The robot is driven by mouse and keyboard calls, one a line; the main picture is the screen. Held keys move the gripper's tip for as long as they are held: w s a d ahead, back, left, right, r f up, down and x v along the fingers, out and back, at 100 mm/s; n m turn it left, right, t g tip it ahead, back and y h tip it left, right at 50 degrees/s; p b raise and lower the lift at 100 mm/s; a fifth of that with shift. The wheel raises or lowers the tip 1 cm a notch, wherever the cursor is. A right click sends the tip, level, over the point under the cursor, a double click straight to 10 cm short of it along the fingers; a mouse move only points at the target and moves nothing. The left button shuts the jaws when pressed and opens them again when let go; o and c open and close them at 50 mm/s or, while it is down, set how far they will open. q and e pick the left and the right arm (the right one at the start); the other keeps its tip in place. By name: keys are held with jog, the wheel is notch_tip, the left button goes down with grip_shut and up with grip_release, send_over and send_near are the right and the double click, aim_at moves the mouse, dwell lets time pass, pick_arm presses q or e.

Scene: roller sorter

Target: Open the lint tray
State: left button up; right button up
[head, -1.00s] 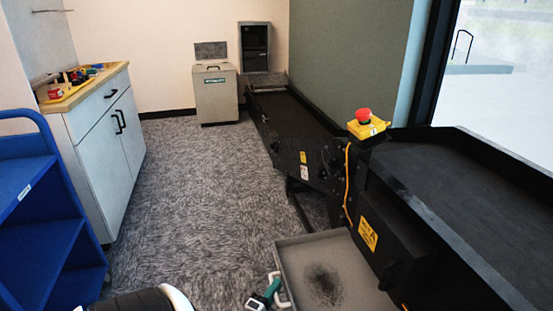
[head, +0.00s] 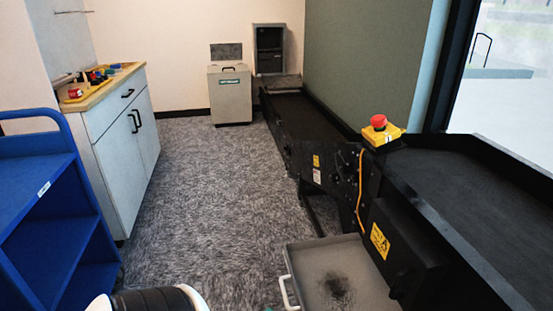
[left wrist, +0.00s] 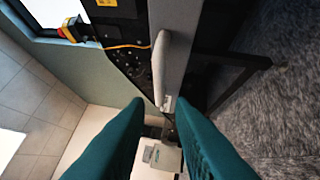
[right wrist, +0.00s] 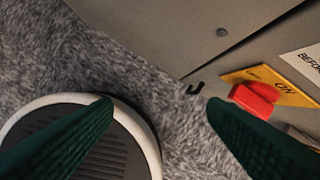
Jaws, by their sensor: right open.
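The lint tray (head: 313,258) is a shallow grey tray sticking out from under the black sorter, with a dark lint patch on its floor. Its white handle (head: 287,292) is on the left side. In the left wrist view the handle (left wrist: 162,70) is a pale bar just beyond my left fingertips. My left gripper (left wrist: 160,103) has its teal fingers apart with nothing held; only a speck shows at the head view's lower edge. My right gripper (right wrist: 160,103) is open and empty, near a grey panel with a red switch (right wrist: 254,100) marked ON.
The black sorter (head: 400,240) with a red emergency stop (head: 379,121) fills the right side. A blue cart (head: 45,210) and a white cabinet (head: 125,140) stand left. A grey bin (head: 230,95) is at the back. Carpet (head: 200,210) between is clear.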

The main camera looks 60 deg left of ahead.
pick_arm(q)
jog(key=shift+v, duration=1.2)
pick_arm(e)
jog(key=shift+f, duration=0.25)
